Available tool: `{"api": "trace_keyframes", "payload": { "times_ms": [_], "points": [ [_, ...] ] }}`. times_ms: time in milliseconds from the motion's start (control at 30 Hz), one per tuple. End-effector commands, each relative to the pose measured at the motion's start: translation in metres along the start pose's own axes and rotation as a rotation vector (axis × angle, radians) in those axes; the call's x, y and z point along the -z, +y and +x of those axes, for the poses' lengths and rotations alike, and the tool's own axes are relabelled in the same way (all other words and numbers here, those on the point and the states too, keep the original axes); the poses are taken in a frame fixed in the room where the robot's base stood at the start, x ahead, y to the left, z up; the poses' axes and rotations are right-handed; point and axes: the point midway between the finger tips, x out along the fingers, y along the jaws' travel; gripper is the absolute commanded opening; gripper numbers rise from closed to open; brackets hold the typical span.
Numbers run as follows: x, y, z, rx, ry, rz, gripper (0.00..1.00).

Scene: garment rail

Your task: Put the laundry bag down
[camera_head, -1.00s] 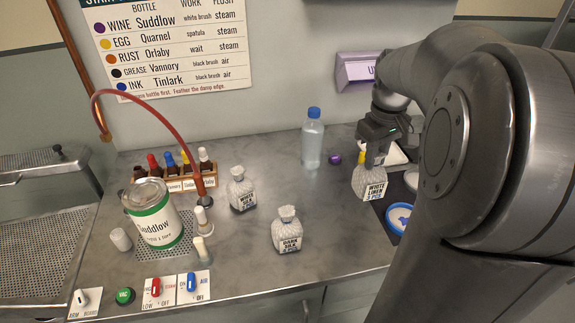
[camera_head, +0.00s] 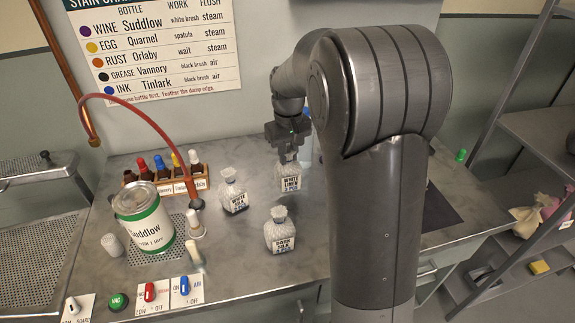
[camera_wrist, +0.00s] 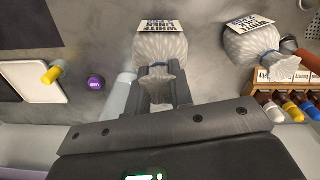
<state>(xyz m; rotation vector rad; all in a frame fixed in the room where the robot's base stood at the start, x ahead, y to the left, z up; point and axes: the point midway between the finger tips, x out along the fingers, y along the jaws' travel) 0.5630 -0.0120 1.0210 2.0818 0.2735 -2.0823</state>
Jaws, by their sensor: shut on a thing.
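My gripper (camera_head: 288,150) is shut on the neck of the white linen laundry bag (camera_head: 290,181), a pale bag with a printed label. In the wrist view the jaws (camera_wrist: 163,88) grip its gathered top, and the bag body (camera_wrist: 162,48) is beyond them. The bag is upright at the counter, behind the dark silk bag. I cannot tell whether its base touches the counter (camera_head: 330,262). The white silk bag (camera_head: 233,192) stands to its left. The dark silk bag (camera_head: 280,232) stands in front of it.
A Suddlow can (camera_head: 145,220) and a bottle rack (camera_head: 170,184) stand at the left. A red hose (camera_head: 160,110) arches over them. Switches (camera_head: 184,287) line the front edge. A clear bottle (camera_wrist: 117,97) is close beside the jaws. My arm hides the counter's right part.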

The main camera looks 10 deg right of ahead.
Motion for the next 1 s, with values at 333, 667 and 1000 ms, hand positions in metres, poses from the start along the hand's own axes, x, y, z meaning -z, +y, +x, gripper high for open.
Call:
{"api": "trace_keyframes", "payload": {
  "times_ms": [333, 667, 1000],
  "points": [
    [0.001, -0.002, 0.037, 0.001, -0.002, 0.000, 0.00],
    [0.002, -0.001, 0.042, 0.000, 0.001, 0.000, 0.00],
    [0.002, -0.001, 0.044, 0.000, 0.000, 0.000, 0.42]
  ]
}}
